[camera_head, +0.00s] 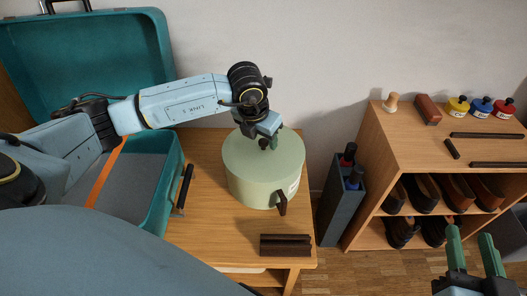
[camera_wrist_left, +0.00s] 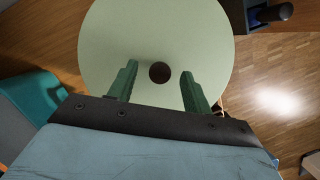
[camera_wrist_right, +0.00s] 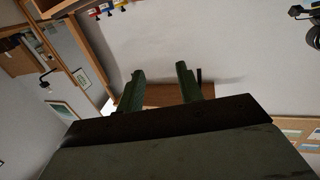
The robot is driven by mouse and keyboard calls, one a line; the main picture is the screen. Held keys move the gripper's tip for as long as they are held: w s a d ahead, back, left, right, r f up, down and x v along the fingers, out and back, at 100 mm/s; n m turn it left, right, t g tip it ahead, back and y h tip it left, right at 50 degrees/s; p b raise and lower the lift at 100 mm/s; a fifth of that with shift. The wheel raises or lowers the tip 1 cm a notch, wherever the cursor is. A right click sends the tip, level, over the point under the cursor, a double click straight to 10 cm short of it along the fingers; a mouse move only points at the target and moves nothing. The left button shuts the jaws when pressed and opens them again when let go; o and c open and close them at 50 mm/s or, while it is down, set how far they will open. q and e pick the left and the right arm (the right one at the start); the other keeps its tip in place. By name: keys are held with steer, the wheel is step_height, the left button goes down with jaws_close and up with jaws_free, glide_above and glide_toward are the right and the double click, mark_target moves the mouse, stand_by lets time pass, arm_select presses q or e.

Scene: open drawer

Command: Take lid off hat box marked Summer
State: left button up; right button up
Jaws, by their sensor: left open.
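A round pale green hat box (camera_head: 250,188) stands upright on the wooden table, its lid (camera_head: 240,152) on top. A small white label (camera_head: 293,188) shows on its side, too small to read, beside a dark brown strap or handle (camera_head: 282,205). In the left wrist view the lid (camera_wrist_left: 155,30) has a dark round knob (camera_wrist_left: 159,72) at its middle. My left gripper (camera_head: 270,141) is open above the lid, its green fingers on either side of the knob with gaps; I cannot tell its exact height. My right gripper (camera_head: 470,234) is open and empty at the lower right.
An open teal suitcase (camera_head: 160,200) lies left of the box. Dark brown bars (camera_head: 286,245) lie at the table's front edge (camera_head: 225,245). A dark bottle holder (camera_head: 340,205) stands right of the table, then a wooden shelf (camera_head: 400,150) with shoes and small jars.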

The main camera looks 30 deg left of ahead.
arm_select(q)
steer(key=shift+w+f, duration=0.1)
steer(key=shift+f, duration=0.2)
steer(key=shift+c, duration=0.4)
steer(key=c, duration=1)
steer(key=shift+r, duration=0.1)
jaws_close()
